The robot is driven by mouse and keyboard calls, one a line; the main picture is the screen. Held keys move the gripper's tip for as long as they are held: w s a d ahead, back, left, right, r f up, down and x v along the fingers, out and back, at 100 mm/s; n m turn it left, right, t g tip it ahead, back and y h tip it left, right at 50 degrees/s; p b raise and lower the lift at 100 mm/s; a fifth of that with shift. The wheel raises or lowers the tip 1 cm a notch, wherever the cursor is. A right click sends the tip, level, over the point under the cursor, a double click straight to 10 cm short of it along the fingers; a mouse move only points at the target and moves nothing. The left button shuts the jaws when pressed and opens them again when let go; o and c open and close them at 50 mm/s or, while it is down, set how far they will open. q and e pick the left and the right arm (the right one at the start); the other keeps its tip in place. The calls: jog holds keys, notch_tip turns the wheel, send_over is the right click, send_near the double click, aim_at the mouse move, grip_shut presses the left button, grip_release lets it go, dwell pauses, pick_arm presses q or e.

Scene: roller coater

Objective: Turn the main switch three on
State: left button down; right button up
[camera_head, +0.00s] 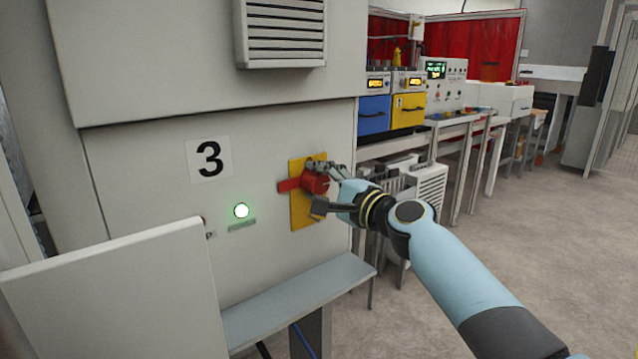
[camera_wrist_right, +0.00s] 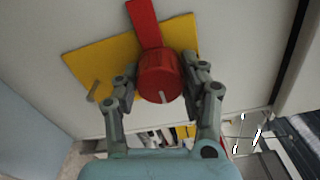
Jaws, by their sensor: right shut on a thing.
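The main switch three is a red rotary knob (camera_head: 314,183) with a red bar handle on a yellow plate (camera_head: 301,217), on the grey cabinet face marked with a black 3 (camera_head: 209,159). In the head view the red bar points left, roughly level. A round lamp (camera_head: 241,210) to the left glows green-white. My right gripper (camera_head: 318,187) is at the switch, its fingers on either side of the knob. The right wrist view shows the red knob (camera_wrist_right: 160,75) between the two fingers (camera_wrist_right: 160,92), shut on it. My left gripper is not in view.
A pale panel (camera_head: 115,295) stands at the lower left. A grey ledge (camera_head: 300,300) juts out below the switch. Benches with a blue box (camera_head: 374,115) and a yellow box (camera_head: 408,111) stand behind. Open floor (camera_head: 560,230) lies to the right.

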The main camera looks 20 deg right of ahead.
jog(key=shift+f, duration=0.15)
jog(key=o, duration=1.2)
jog(key=shift+s+d, duration=0.1)
jog(key=shift+s, duration=0.05)
jog(key=v, duration=1.1)
jog(key=shift+s+d, duration=0.1)
jog(key=shift+s, duration=0.3)
